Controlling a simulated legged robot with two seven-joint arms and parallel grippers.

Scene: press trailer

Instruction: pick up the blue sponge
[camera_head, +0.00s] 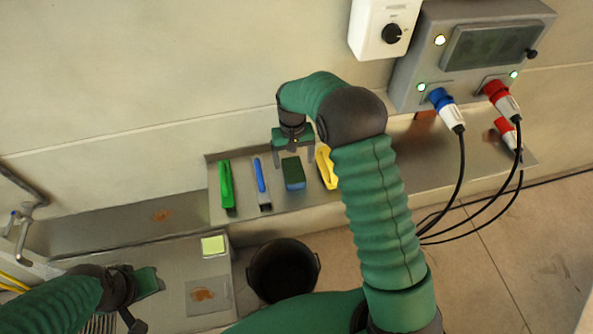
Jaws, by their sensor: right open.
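The blue sponge (294,184) has a dark green top face and lies on the metal shelf (388,165) along the wall, between a blue-handled tool and a yellow item. My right gripper (294,151) is open, pointing down just above and behind the sponge, with its two fingers apart. Whether a finger touches the sponge I cannot tell. My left gripper (146,301) is at the lower left over the metal counter, far from the sponge; its jaws do not show clearly.
On the shelf are a green brush-like item (226,185), a blue-handled tool (262,182) and a yellow item (326,168). A black bucket (283,271) stands below. A control box (470,50) with cabled plugs is at right. A light green block (213,245) sits on the counter.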

